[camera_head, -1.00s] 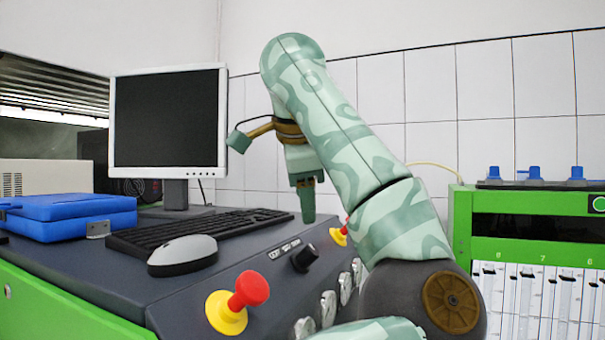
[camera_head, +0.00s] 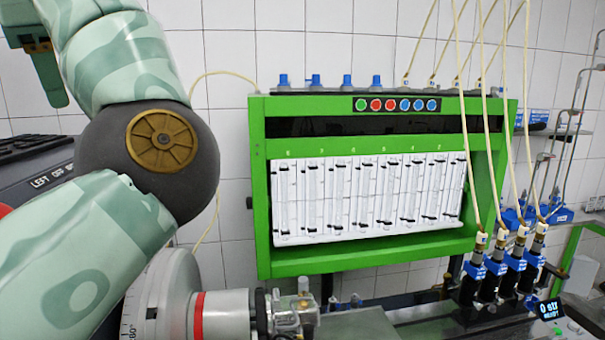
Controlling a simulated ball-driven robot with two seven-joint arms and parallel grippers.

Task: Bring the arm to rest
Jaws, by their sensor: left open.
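My left arm fills the left side of the head view, with its dark elbow joint near the green cabinet's left side. My left gripper (camera_head: 50,75) shows at the upper left edge, pointing down, partly cut off by the picture's edge. Its fingers are open, with nothing seen between them. It hangs above the dark console (camera_head: 40,160), apart from it. My right arm and gripper are not in view.
A green flow-meter cabinet (camera_head: 258,190) stands in the middle against the tiled wall. A round grey device with a red ring (camera_head: 199,315) is at the lower left. Blue-black injectors (camera_head: 490,275) with hoses stand at the right.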

